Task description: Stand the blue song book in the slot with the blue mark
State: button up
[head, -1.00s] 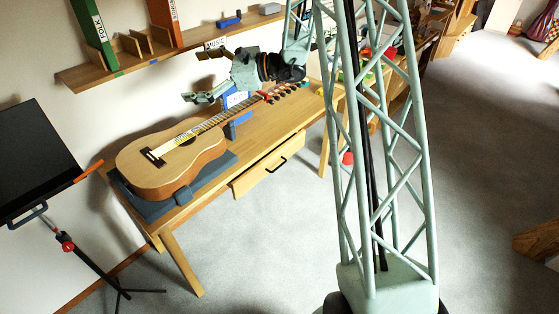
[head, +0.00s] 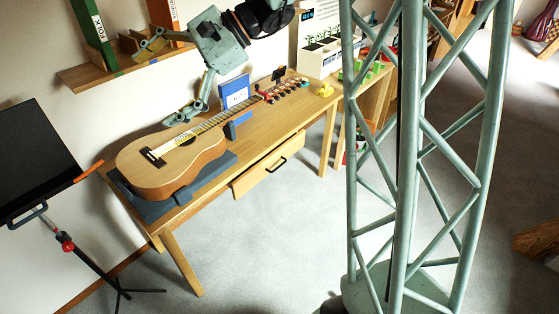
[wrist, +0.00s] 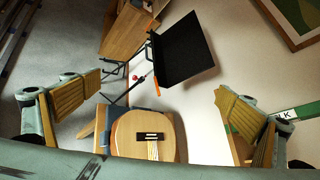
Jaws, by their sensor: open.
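The blue song book (head: 235,92), with a white label on its front, stands upright on the desk behind the guitar neck in the head view. The blue mark (head: 155,58) is on the front edge of the wall shelf, between the green book and the orange book; the wooden dividers there are partly hidden by a finger. My gripper (head: 163,83) is wide open and empty, left of the blue book and in front of the shelf. In the wrist view its spread fingers (wrist: 158,92) have nothing between them; the blue book does not show there.
The guitar (head: 170,165) lies on the desk (head: 270,135), below my gripper; its body shows in the wrist view (wrist: 125,135). The shelf holds a green FOLK book (head: 92,32) and an orange book (head: 163,14). A black music stand (head: 35,155) stands at left.

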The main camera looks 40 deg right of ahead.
jog(key=s+a+r+n+g+h, duration=0.1)
jog(key=s+a+n+h, duration=0.15)
jog(key=s, duration=0.85)
jog(key=s+a+r+n+g+h, duration=0.15)
jog(key=s+n, duration=0.25)
jog(key=s, duration=0.6)
jog(key=s+d+n+t+h, duration=0.1)
jog(key=s+d+n+h, duration=0.2)
jog(key=s+d, duration=0.3)
jog(key=s+d+n+t+h, duration=0.1)
jog(key=s+d+n+h, duration=0.3)
jog(key=s, duration=0.9)
jog(key=shift+s+d+n, duration=0.15)
jog(key=shift+d+n, duration=0.4)
jog(key=shift+d, duration=0.65)
jog(key=shift+c, duration=0.7)
jog(key=c, duration=2.3)
jog(key=shift+o, duration=0.2)
